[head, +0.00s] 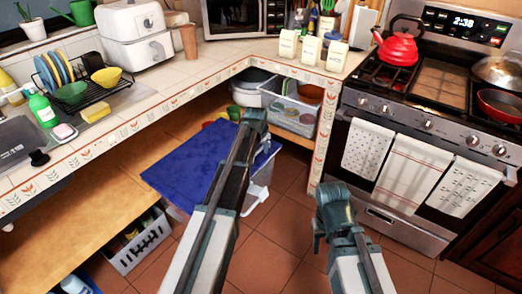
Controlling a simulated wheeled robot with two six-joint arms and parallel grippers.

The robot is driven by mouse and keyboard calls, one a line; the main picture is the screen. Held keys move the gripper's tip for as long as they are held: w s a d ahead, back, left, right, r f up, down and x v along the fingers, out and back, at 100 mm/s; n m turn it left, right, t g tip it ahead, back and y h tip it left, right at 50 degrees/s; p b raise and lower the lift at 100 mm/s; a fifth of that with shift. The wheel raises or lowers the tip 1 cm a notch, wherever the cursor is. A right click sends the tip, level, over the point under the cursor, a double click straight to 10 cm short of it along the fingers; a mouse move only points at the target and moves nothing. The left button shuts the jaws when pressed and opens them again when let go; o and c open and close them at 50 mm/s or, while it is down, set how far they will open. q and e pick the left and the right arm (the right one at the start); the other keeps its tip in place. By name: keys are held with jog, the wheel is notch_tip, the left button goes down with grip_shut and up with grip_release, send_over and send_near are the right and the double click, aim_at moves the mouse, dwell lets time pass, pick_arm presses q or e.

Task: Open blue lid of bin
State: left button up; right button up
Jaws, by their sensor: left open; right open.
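A white latch-like piece (257,194) shows at the bin's right side. My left gripper (264,142) is open at the lid's right edge; whether it touches the lid cannot be told. My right gripper (319,240) is open over the floor, right of the bin and apart from it. The fingertips of both are hard to make out.
A clear container (292,106) with dishes stands on the shelf behind the lid. The tiled counter (215,62) overhangs the shelf, with a post at the corner. The oven (405,165) with towels is at right. A grey basket (139,242) is low at left. Floor is clear between.

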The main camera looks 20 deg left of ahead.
pick_arm(q)
grip_shut()
jog(key=shift+r, duration=0.1)
dwell(1.3)
